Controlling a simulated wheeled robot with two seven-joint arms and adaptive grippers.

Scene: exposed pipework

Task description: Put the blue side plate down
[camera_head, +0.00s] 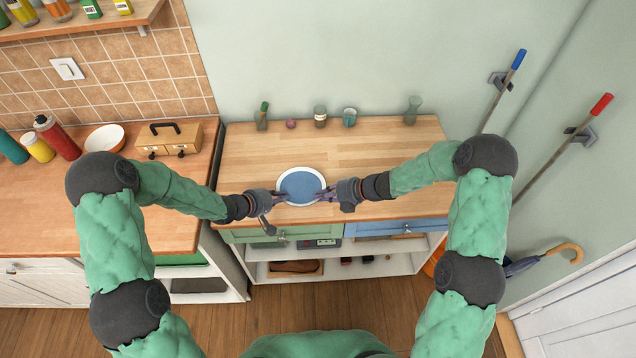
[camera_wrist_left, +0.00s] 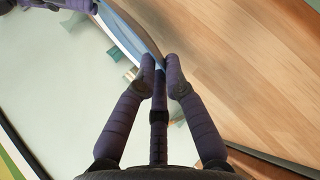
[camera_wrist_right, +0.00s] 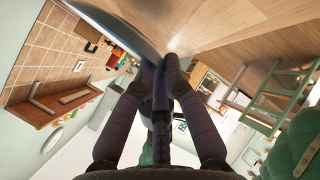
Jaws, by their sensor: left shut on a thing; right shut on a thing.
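The blue side plate (camera_head: 301,187) has a pale rim and shows face up in the head view, at the front part of the wooden worktop (camera_head: 260,150). My left gripper (camera_head: 280,196) is shut on its left edge and my right gripper (camera_head: 325,193) on its right edge. In the left wrist view the fingers (camera_wrist_left: 160,75) close on the plate's rim (camera_wrist_left: 128,30). In the right wrist view the fingers (camera_wrist_right: 160,75) close on the rim (camera_wrist_right: 125,30). I cannot tell whether the plate touches the worktop.
Along the back of the worktop stand a bottle (camera_head: 262,116), a small pink item (camera_head: 291,124), a jar (camera_head: 320,116), a cup (camera_head: 350,117) and a vase (camera_head: 412,110). The worktop is clear behind the plate and to its right. Drawers (camera_head: 385,229) lie below its front edge.

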